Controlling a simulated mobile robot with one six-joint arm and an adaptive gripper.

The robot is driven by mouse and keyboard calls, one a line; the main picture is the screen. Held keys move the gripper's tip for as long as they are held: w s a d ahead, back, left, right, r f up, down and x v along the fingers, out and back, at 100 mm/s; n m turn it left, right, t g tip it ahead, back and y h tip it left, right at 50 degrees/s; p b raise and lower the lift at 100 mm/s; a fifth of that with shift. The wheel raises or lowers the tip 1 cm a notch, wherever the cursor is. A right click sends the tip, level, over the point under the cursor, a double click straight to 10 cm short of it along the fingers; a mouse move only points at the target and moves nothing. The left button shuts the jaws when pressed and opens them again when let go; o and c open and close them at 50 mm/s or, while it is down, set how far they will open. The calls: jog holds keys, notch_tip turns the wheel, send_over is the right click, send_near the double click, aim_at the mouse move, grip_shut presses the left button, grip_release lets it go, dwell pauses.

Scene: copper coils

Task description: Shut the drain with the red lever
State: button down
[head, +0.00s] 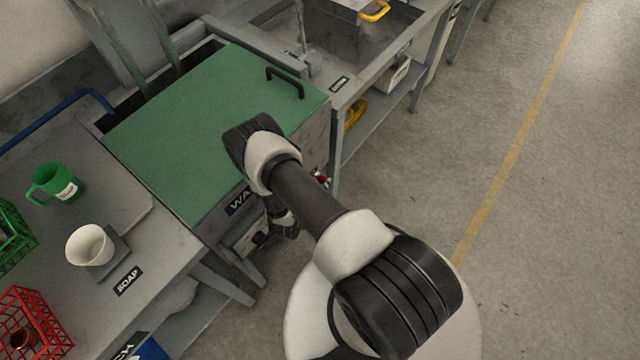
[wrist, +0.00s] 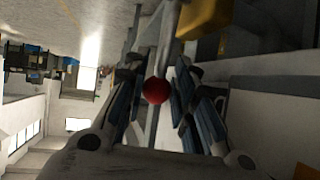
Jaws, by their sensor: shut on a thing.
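The red lever's ball knob (wrist: 156,90) sits between the two fingers of my gripper (wrist: 160,78) in the wrist view. A grey rod runs up from the knob in that picture. My gripper is shut on the knob. In the head view a small red spot, the knob (head: 322,179), shows beside the front of the wash tank (head: 180,145), just past my forearm. The tank has a flat green lid with a black handle (head: 285,82). The drain itself cannot be made out.
A grey table at the left holds a green mug (head: 66,188), a white cup (head: 90,246), a green crate (head: 14,236) and a red crate (head: 38,318). A sink bench (head: 345,90) stands beyond the tank. The floor at the right is clear.

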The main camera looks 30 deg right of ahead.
jog(key=shift+w+r, duration=0.1)
jog(key=shift+w, duration=0.05)
jog(key=c, duration=1.7)
grip_release()
jog(key=shift+v, duration=6.05)
jog(key=shift+c, duration=0.3)
